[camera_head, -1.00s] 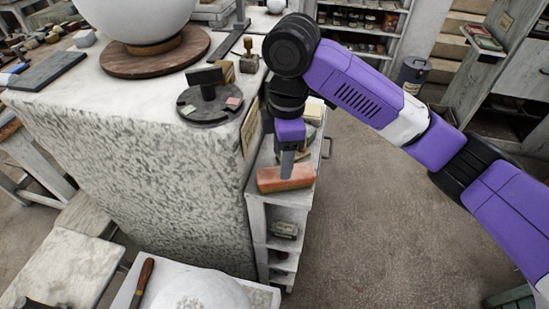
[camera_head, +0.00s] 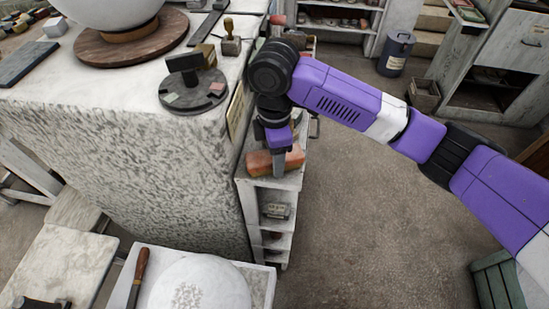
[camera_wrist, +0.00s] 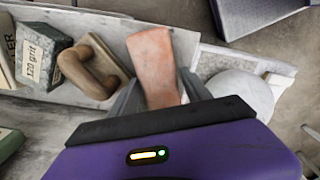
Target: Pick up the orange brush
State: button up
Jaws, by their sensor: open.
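The orange brush (camera_head: 260,163) looks like a plain orange-red block. It lies on top of a narrow white shelf unit (camera_head: 244,190) beside the large stone block. My gripper (camera_head: 279,166) points down at it, and one finger hides part of its near side. In the wrist view the brush (camera_wrist: 153,62) runs lengthwise into the gap between the two spread fingers of my gripper (camera_wrist: 160,95). The fingers appear on either side of it, with no clear grip on it. Its near end is hidden behind the gripper body.
In the wrist view a brown wooden handled tool (camera_wrist: 95,68) and a box marked "120 grit" (camera_wrist: 45,62) lie left of the brush. The stone block (camera_head: 130,170) rises close on the left in the head view.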

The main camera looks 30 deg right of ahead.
grip_shut()
jog(key=shift+r, duration=0.2)
notch_tip(320, 180, up, 20)
jog(key=shift+f, duration=0.15)
dwell(0.4)
